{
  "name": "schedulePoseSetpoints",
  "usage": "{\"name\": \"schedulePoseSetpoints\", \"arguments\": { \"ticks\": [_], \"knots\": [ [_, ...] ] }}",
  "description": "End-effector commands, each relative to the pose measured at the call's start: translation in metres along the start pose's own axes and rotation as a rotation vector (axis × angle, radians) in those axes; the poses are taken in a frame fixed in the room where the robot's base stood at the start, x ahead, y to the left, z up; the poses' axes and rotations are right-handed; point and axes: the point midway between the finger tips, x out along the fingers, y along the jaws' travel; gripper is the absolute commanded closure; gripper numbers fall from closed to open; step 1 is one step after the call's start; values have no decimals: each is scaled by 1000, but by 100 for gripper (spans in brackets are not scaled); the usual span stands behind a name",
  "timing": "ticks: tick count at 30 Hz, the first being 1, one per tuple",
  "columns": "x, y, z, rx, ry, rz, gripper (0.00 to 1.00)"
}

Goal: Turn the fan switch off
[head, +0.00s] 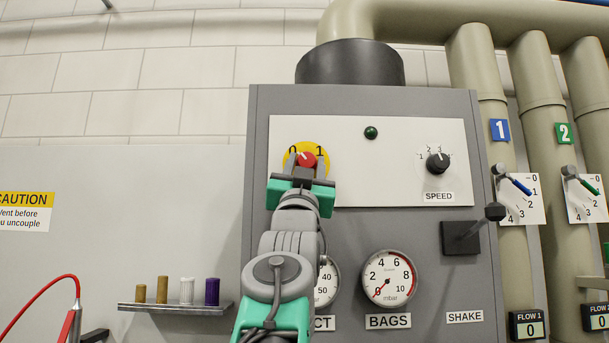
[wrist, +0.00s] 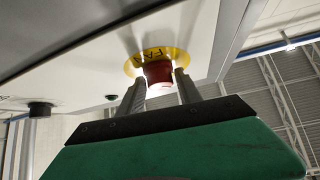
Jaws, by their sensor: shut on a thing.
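The fan switch is a red knob (head: 307,159) on a yellow round plate (head: 291,160) marked 0 and 1, on the white panel of a grey machine. Its white pointer mark leans up and left, toward the 0. In the wrist view the red knob (wrist: 158,73) sits between the fingers, in front of the yellow plate (wrist: 184,58). My gripper (head: 303,176) is at the knob from below; in the wrist view my gripper (wrist: 160,88) has a finger on each side of it, shut on it. The lower part of the knob is hidden by the gripper in the head view.
On the same panel are a dark green lamp (head: 371,133) and a black SPEED knob (head: 437,163). A black lever (head: 494,212) sticks out lower right, near the BAGS gauge (head: 388,279). Pipes with valve handles stand at right; a small shelf (head: 180,308) is at left.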

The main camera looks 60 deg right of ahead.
Motion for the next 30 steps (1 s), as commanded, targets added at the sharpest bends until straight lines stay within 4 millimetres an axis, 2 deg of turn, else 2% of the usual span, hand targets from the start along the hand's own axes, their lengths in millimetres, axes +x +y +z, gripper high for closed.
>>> {"name": "schedulePoseSetpoints", "arguments": {
  "ticks": [10, 24, 25, 30],
  "knots": [
    [0, 3, 0, -102, 0, -99, 99],
    [0, 1, -1, -115, 1, -115, 99],
    [0, 2, -1, -115, 2, -114, 57],
    [0, 2, -1, -114, 1, -114, 44]
  ]
}}
